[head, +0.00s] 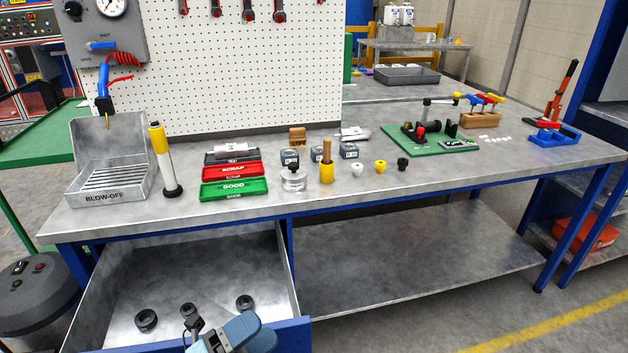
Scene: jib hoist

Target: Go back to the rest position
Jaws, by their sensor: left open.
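My left gripper (192,325) shows at the bottom of the head view, over the open drawer (285,262). Its dark fingers are small in the picture and apart, with nothing seen between them. Three black rings lie on the drawer floor: one at the left (146,320), one close to my gripper's fingers (188,310), and one at the right (245,303). I cannot tell whether the fingers touch the middle ring. My right gripper is not in view.
The workbench (330,196) carries a blow-off tray (112,190), a yellow-and-white cylinder (165,160), red SCRAP (234,171) and green GOOD (234,189) trays, and a green fixture board (430,140). The drawer's blue front (290,335) stands out near my arm. The lower shelf (400,260) is clear.

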